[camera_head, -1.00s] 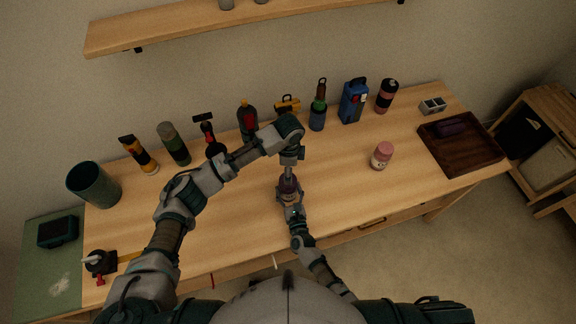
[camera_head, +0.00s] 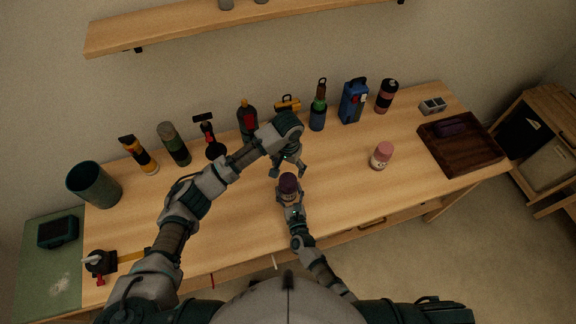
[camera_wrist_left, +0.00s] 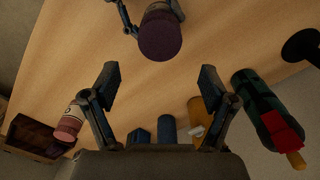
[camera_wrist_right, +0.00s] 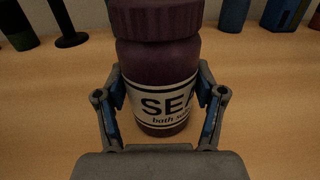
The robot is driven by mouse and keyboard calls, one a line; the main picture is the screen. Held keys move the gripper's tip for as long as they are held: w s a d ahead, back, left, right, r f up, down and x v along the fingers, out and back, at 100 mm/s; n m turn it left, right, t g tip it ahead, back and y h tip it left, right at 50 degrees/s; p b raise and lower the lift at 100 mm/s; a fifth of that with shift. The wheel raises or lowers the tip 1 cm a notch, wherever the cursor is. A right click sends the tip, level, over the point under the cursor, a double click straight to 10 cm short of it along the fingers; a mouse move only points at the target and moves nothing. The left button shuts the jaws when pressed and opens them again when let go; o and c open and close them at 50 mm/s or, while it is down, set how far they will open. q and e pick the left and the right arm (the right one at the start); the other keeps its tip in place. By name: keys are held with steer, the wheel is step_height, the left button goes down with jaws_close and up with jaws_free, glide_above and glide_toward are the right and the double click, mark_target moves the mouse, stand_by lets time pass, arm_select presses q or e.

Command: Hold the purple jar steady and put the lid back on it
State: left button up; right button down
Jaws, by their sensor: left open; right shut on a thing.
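The purple jar (camera_head: 288,188) stands upright near the front middle of the table. In the right wrist view the jar (camera_wrist_right: 160,85) carries a white label, and its dark purple ribbed lid (camera_wrist_right: 155,18) sits on top. My right gripper (camera_wrist_right: 160,100) is shut around the jar's body from the front; it also shows in the head view (camera_head: 291,203). My left gripper (camera_head: 289,174) is open and empty, behind and apart from the jar. In the left wrist view the lid's top (camera_wrist_left: 160,37) lies beyond the open fingers (camera_wrist_left: 155,85).
A pink-lidded jar (camera_head: 381,156) stands to the right, before a dark wooden tray (camera_head: 435,165). Several bottles and tools line the back, including a blue container (camera_head: 353,101). A green cup (camera_head: 93,185) stands at the far left. The table around the purple jar is mostly clear.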

mark_target(288, 179)
arm_select(q)
steer(key=shift+f, duration=4)
steer(key=c, duration=1.2)
steer(key=o, duration=1.3)
steer(key=shift+o, duration=0.2)
step_height(288, 179, up, 12)
